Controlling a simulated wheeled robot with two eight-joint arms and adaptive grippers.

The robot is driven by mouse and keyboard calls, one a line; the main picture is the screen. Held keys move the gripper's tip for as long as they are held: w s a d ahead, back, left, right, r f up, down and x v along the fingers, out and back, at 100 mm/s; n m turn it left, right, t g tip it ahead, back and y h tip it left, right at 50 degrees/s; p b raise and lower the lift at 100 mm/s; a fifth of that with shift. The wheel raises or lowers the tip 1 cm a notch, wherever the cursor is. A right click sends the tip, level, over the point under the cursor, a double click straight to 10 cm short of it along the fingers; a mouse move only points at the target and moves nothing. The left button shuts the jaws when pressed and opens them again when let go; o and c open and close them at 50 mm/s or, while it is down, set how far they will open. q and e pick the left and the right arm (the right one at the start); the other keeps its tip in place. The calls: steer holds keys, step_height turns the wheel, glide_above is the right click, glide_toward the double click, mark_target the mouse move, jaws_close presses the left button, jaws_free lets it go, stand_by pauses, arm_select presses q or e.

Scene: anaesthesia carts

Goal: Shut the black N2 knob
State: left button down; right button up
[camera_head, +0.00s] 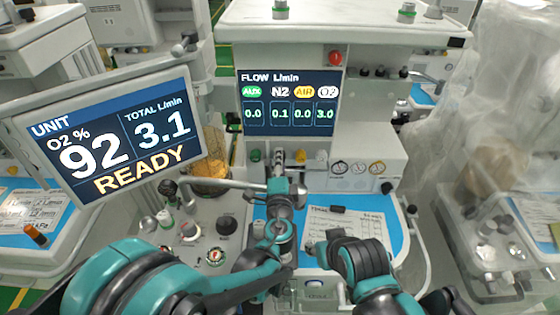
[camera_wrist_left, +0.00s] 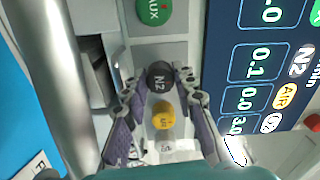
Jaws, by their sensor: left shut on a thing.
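The black N2 knob (camera_wrist_left: 159,76) shows in the left wrist view, between the fingertips of my left gripper (camera_wrist_left: 158,88). The fingers are shut on it from both sides. In the head view my left gripper (camera_head: 279,160) reaches up to the row of knobs under the flow screen and hides the black knob. The flow screen (camera_head: 290,98) reads N2 0.1, AUX 0.0, AIR 0.0 and O2 3.0. My right arm (camera_head: 355,260) is low over the work surface; its finger opening is not clear.
The green AUX knob (camera_wrist_left: 153,12) and yellow AIR knob (camera_wrist_left: 163,115) flank the black one. A white knob (camera_wrist_left: 166,146) lies beyond the yellow. A tilted monitor (camera_head: 110,135) stands at left. A paper (camera_head: 345,222) lies on the blue work surface (camera_head: 398,238).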

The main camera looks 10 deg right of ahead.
stand_by(0.3)
arm_select(q)
steer(key=c, duration=1.2)
jaws_free()
steer(key=shift+s, duration=0.1)
steer(key=s+a, duration=0.1)
steer(key=s, duration=0.6)
steer(key=shift+s+a, duration=0.25)
steer(key=shift+s, duration=0.15)
